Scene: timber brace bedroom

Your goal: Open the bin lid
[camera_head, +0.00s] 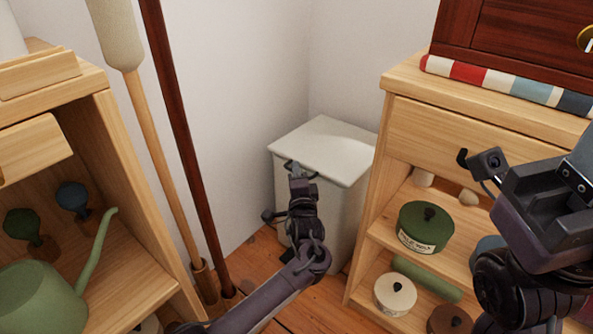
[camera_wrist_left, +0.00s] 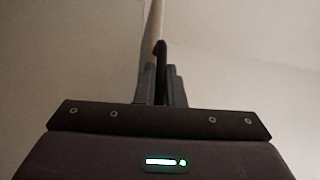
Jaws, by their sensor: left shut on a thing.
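The bin is a pale box (camera_head: 348,222) standing in the corner of the walls. Its off-white lid (camera_head: 335,145) lies flat on top and looks closed. A dark handle shows at the lid's front left edge. My left gripper (camera_head: 298,174) is at that edge and is shut on the handle. In the left wrist view a dark bar, the handle (camera_wrist_left: 161,62), stands between the left gripper's fingers (camera_wrist_left: 161,88). My left gripper and wrist hide part of the bin's front. My right arm's wrist is at the right, and its fingertips cannot be made out.
A wooden shelf unit (camera_head: 388,84) with a drawer and lidded pots such as a green one (camera_head: 425,232) stands close right of the bin. Another wooden unit (camera_head: 140,270) with a green watering can (camera_head: 40,300) is at left. Two long poles stand between it and the bin.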

